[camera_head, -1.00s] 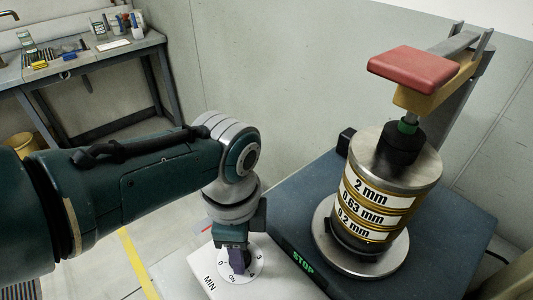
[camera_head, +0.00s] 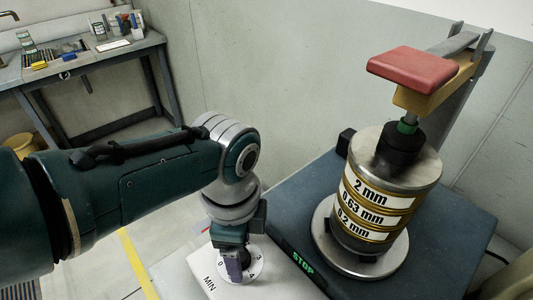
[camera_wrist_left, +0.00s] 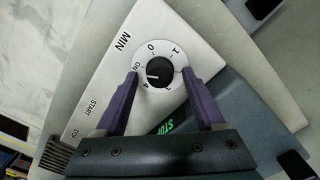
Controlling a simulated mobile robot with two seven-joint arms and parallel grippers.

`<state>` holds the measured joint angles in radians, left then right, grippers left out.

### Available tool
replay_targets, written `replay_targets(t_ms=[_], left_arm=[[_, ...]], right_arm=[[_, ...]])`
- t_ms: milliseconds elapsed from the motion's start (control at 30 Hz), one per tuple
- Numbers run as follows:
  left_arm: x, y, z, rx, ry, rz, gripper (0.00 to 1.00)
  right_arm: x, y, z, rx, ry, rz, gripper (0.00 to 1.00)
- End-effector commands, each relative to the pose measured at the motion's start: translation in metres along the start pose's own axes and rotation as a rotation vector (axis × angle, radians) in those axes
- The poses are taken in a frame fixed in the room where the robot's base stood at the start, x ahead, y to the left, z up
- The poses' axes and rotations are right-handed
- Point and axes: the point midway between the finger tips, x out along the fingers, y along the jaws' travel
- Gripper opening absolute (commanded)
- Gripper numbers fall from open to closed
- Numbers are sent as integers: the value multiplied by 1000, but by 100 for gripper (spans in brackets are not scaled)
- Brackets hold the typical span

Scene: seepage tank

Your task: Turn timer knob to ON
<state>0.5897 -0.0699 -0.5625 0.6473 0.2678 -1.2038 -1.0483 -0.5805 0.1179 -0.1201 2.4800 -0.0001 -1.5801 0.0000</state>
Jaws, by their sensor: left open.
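The timer knob (camera_wrist_left: 160,73) is black with a white pointer line and sits in the middle of a white round dial (camera_wrist_left: 165,48) marked with numbers and ON. Its pointer faces left in the left wrist view, towards the side with ON and 4. My left gripper (camera_head: 238,268) is over the dial, pointing down. In the left wrist view its purple fingers are open, one on each side of the knob, with gaps between; contact is not visible. In the head view the gripper hides the knob. My right gripper is in neither view.
The dial is on a white control panel (camera_head: 202,272) with MIN, START and STOP labels. To its right, a sieve stack (camera_head: 376,200) stands on a dark base (camera_head: 442,255) under a red-topped clamp (camera_head: 412,68). A workbench (camera_head: 85,62) stands far left.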

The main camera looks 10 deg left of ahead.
Motion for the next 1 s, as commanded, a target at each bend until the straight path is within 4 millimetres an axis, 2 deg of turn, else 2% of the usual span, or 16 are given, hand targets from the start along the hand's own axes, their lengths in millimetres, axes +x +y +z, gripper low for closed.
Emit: replay_targets(t_ms=[167,267,500,700,833,1000], left_arm=[[-1,0,0,-1,1,0,71],[-10,0,0,-1,1,-1,71],[-60,-1,0,0,1,-3,71],[-88,0,0,-1,1,-2,71],[-98,0,0,-1,0,0,71],[-100,0,0,0,0,0,71]], right_arm=[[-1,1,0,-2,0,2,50],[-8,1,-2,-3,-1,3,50],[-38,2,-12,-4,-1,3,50],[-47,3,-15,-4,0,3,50],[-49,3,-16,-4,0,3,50],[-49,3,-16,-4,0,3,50]])
